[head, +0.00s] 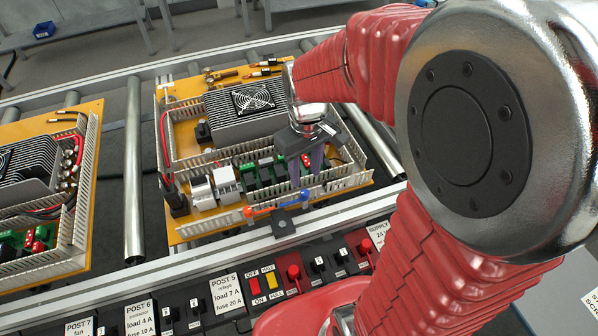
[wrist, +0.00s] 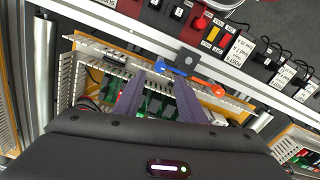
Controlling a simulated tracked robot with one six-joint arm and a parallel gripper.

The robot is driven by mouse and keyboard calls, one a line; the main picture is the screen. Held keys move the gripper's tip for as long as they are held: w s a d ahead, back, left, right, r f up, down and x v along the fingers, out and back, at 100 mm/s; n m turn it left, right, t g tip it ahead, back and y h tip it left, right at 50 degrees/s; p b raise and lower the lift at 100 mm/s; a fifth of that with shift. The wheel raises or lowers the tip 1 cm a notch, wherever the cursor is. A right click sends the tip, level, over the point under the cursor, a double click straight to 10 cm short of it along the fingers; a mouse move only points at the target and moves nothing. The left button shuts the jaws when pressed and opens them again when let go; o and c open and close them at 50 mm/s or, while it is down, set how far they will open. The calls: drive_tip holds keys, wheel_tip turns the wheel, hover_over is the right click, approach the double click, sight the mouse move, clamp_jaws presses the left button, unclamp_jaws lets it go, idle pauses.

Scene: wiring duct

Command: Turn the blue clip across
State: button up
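The blue clip (head: 291,204) lies along the front slotted duct wall of the middle orange panel, its long side in line with the duct. It also shows in the wrist view (wrist: 170,70), just beyond my fingertips. An orange clip (head: 260,210) sits end to end with it on the left; I cannot tell whether they touch. A black bracket (head: 284,223) is just in front of them. My gripper (head: 305,172) points down above the duct behind the blue clip, with its two purple fingers apart. In the wrist view nothing shows between the fingers (wrist: 160,82).
In front, a dark control strip has labelled posts and red knobs (head: 293,272). Another panel (head: 40,190) stands left across bare rollers (head: 133,165).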

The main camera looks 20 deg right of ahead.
sight(305, 192)
wheel_tip(305, 192, down, 8)
drive_tip(key=shift+r, duration=0.1)
idle(0.4)
clamp_jaws()
idle(0.3)
